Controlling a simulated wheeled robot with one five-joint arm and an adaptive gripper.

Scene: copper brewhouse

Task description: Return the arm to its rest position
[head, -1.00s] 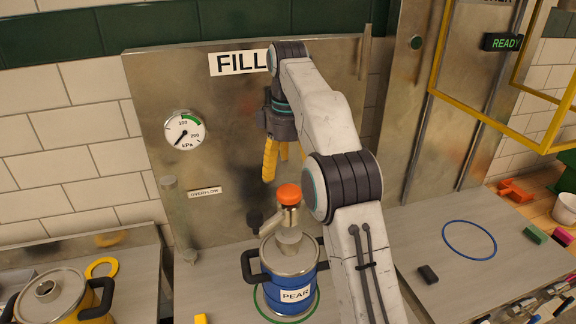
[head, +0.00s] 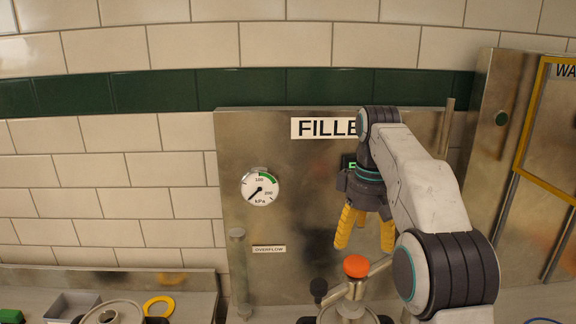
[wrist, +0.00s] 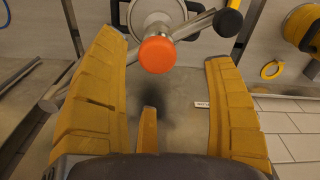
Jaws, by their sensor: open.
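My arm is raised and bent in front of the steel filler panel (head: 285,215), in the right half of the head view. My gripper (head: 365,240) hangs from it with yellow fingers pointing down, spread and empty. Below it stands the orange knob (head: 356,266) on its metal fitting; the gripper is above it and apart from it. In the wrist view the spread fingers (wrist: 165,110) frame a grey surface, and the orange knob (wrist: 157,54) shows beyond them. The pot under the fitting is mostly cut off by the head view's lower edge.
A pressure gauge (head: 260,189) is on the panel, with an overflow label (head: 269,249) below. A yellow ring (head: 158,306) and a grey tray (head: 72,305) lie on the left bench. A yellow frame (head: 545,130) stands at the right. The wall above is clear.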

